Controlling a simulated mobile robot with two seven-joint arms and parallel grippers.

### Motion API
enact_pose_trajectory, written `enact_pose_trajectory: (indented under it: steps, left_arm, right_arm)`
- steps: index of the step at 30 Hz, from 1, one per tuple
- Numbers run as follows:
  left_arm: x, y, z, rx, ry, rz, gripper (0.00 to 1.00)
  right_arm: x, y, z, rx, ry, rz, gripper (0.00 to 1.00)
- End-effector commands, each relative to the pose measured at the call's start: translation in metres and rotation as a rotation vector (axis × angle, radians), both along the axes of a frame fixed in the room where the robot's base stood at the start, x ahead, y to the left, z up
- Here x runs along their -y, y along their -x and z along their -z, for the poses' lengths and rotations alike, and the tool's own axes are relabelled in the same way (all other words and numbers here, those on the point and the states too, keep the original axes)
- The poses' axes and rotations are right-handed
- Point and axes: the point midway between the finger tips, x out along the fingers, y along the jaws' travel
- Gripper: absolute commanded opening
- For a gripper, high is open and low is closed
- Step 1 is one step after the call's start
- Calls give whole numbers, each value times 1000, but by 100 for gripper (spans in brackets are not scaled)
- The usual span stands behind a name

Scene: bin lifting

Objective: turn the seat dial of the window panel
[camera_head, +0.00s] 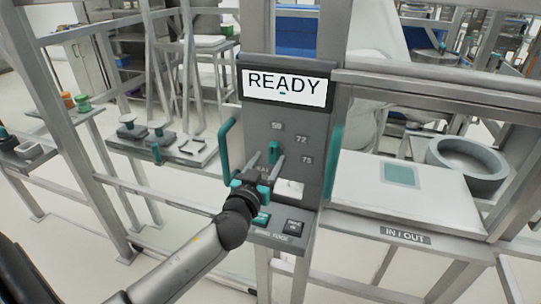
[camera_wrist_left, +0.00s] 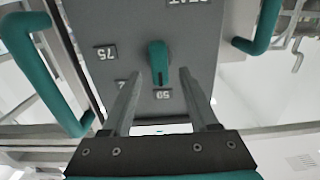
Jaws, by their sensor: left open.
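The grey window panel (camera_head: 259,128) stands upright in front of me, with a screen (camera_head: 285,87) reading READY. Its teal seat dial (camera_head: 275,151) sits mid-panel among small number plates. In the left wrist view the dial (camera_wrist_left: 158,62) shows upside down, its dark-marked end by the plate reading 50 (camera_wrist_left: 163,95). My left gripper (camera_head: 266,160) is open in front of the panel, and its fingers (camera_wrist_left: 160,73) point at the dial, one on each side. I cannot tell whether the tips reach past its face. My right gripper is not in view.
Teal handles (camera_head: 227,150) flank the panel. Below the dial are a white label (camera_head: 289,189) and a ledge with buttons (camera_head: 294,226). A white table (camera_head: 440,200) with a grey ring (camera_head: 467,165) stands right. Metal frame posts and a shelf with tools (camera_head: 170,150) stand left.

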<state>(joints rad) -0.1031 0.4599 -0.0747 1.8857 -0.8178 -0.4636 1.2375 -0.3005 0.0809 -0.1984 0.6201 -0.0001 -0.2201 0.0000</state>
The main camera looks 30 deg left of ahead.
Motion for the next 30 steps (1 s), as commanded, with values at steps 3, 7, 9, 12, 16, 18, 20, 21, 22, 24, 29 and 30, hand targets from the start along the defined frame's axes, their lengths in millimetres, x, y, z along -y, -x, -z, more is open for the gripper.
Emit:
enact_pose_trajectory:
  steps: [3,7,9,12,16,18,20,21,22,24,29,30]
  left_arm:
    - [-2,-11,0,0,-1,1,60]
    - [-4,-18,0,0,0,1,60]
    - [-4,-20,0,-1,-1,2,60]
    - [-5,-20,0,-1,-1,1,60]
    - [-4,-20,0,-1,-1,1,60]
    - [-4,-20,0,-1,-1,1,58]
    - [-4,-20,0,-1,-1,1,51]
    - [-4,-20,0,-1,0,1,46]
    - [-4,-20,0,-1,0,1,43]
    - [-4,-20,0,-1,0,1,35]
    - [-4,-20,0,-1,0,1,17]
    - [-4,-20,0,-1,0,1,13]
  right_arm:
    - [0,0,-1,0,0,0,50]
    - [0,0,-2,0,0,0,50]
    - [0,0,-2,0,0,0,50]
    - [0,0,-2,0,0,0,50]
    - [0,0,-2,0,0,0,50]
    - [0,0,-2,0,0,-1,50]
    - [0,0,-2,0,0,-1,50]
    - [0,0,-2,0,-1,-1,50]
    - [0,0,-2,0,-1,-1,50]
    - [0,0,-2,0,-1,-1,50]
    - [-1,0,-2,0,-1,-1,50]
    - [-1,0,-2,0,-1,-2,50]
